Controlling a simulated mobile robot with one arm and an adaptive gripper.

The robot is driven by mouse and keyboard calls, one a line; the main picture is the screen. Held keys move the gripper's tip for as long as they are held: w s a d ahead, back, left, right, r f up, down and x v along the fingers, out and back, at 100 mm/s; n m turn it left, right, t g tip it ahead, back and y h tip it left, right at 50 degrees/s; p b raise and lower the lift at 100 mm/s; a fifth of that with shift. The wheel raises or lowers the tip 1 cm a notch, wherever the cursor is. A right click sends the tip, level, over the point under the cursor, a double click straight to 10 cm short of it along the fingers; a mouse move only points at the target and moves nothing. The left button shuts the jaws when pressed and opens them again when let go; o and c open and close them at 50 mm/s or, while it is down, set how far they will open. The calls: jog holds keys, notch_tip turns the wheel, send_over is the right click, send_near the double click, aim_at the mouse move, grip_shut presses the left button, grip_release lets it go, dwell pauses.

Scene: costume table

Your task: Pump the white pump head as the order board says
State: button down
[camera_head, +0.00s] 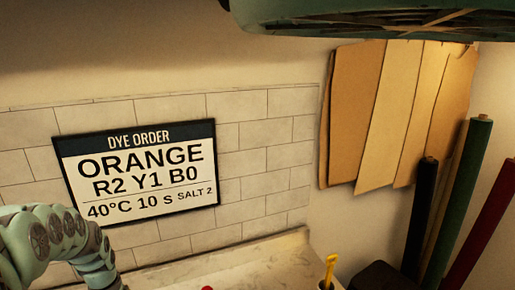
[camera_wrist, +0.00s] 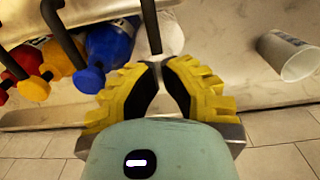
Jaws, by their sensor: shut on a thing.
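The order board (camera_head: 138,172) hangs on the tiled wall in the head view and reads ORANGE, R2 Y1 B0, 40°C 10 S, SALT 2. In the wrist view, my gripper (camera_wrist: 161,80) has its yellow, dark-padded fingers closed in front of the white bottle (camera_wrist: 172,34). The white pump head is mostly hidden between the fingers, where it appears to be held. My gripper is not in the head view.
The blue bottle (camera_wrist: 110,43), yellow bottle (camera_wrist: 57,60) and red bottle (camera_wrist: 12,76) stand left of the white one, with dark bars crossing in front. A white cup (camera_wrist: 288,55) is at the right. Fabric rolls (camera_head: 460,195) lean at the head view's right.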

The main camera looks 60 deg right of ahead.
jog(key=shift+r+p, duration=1.3)
jog(key=shift+r, duration=0.6)
jog(key=shift+f, duration=0.2)
jog(key=shift+f+b, duration=2.15)
jog(key=shift+r, duration=0.1)
jog(key=shift+r+p, duration=1.8)
jog(key=shift+r, duration=0.45)
